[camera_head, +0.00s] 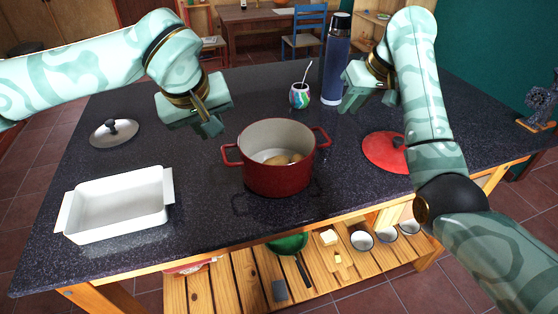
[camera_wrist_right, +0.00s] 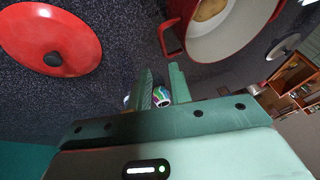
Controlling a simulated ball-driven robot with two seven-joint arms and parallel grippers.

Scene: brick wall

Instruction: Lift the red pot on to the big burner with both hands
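The red pot (camera_head: 277,172) stands upright and uncovered on the dark countertop, with something tan inside. Its side handles point left and right. The pot also shows at the top of the right wrist view (camera_wrist_right: 190,12). My left gripper (camera_head: 212,127) is above the counter, behind and left of the pot, apart from it; its finger gap is unclear. My right gripper (camera_head: 352,104) is behind and right of the pot, clear of its handle. The right wrist view shows its fingers (camera_wrist_right: 161,84) apart with nothing held. I cannot make out a big burner.
The red lid (camera_head: 384,154) lies right of the pot. A white baking dish (camera_head: 118,208) and a grey lid (camera_head: 114,134) are at left. A colourful cup (camera_head: 300,97) and a tall blue flask (camera_head: 336,62) stand behind the pot.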

